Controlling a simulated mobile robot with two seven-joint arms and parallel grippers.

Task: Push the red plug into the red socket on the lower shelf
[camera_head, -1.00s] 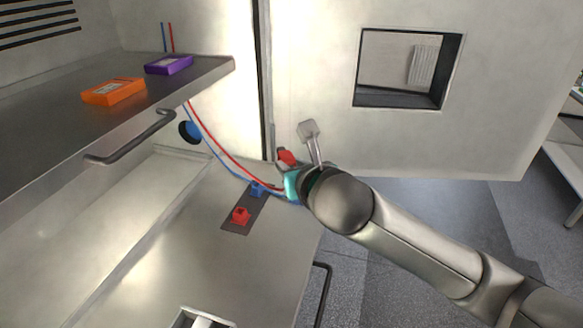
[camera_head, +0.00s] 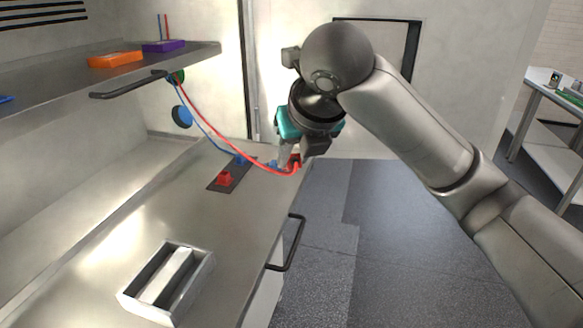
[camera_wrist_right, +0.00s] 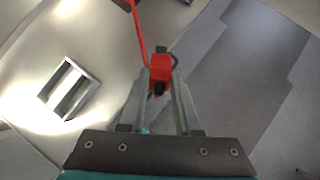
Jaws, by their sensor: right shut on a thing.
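My right gripper (camera_head: 291,160) is shut on the red plug (camera_wrist_right: 160,68), which sits between the two fingertips in the right wrist view. In the head view the plug shows only in part at the fingertips. A red cable runs from it up to the left. The red socket (camera_head: 225,179) is on a dark strip on the lower shelf (camera_head: 190,225), to the left of the gripper and apart from the plug. A blue socket (camera_head: 240,160) is on the same strip, farther back. My left gripper is in neither view.
A metal tray (camera_head: 206,262) is on the lower shelf in front. Dark handles (camera_head: 290,245) stick out at the front edges. The upper shelf (camera_head: 60,78) carries orange and purple boxes.

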